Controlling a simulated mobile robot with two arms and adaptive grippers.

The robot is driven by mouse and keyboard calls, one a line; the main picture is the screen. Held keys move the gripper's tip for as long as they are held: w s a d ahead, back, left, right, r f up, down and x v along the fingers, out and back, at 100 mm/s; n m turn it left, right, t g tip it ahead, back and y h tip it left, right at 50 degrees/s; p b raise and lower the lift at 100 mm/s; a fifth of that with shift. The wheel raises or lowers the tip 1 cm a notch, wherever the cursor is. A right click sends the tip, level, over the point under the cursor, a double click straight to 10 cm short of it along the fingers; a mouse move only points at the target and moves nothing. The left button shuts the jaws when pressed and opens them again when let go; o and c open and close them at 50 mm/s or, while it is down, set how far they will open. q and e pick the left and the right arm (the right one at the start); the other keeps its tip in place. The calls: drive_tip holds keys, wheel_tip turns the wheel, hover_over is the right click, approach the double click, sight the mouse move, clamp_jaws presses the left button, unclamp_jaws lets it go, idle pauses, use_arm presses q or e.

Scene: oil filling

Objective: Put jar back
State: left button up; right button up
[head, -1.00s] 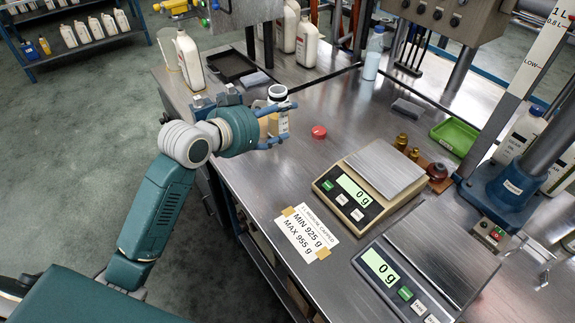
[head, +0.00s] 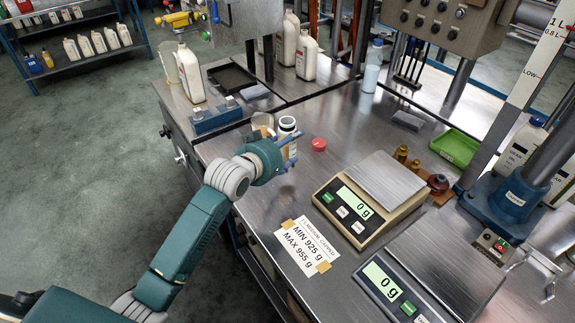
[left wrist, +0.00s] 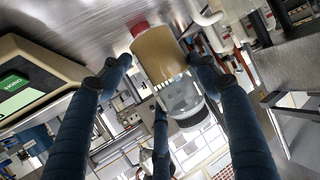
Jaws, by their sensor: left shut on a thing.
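The jar (head: 289,139) is a small clear container with a dark rim and a tan lower part. It stands roughly upright over the left part of the steel bench, just left of a red cap (head: 319,144). My left gripper (head: 290,158) is shut around the jar. In the left wrist view the jar (left wrist: 165,55) lies between the blue fingers (left wrist: 158,75), with the red cap (left wrist: 140,27) behind its tan end. Whether the jar's base touches the bench cannot be told. My right gripper is not in view.
A beige cup-like thing (head: 262,123) stands close behind the jar. A blue fixture (head: 215,115), a black tray (head: 231,77) and white bottles (head: 190,72) are farther back. Scales (head: 340,215) and brass weights (head: 402,153) stand to the right. The bench between cap and scale is clear.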

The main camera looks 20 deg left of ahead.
sight(286, 157)
use_arm(q)
wheel_tip(286, 157, down, 4)
drive_tip(key=shift+r, duration=0.1)
wheel_tip(286, 157, down, 4)
drive_tip(key=shift+r, duration=0.1)
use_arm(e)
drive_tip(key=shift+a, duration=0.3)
use_arm(q)
drive_tip(key=o, duration=1)
drive_tip(key=shift+c, duration=0.2)
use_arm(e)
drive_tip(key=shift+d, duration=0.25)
use_arm(q)
drive_tip(key=v, duration=1.2)
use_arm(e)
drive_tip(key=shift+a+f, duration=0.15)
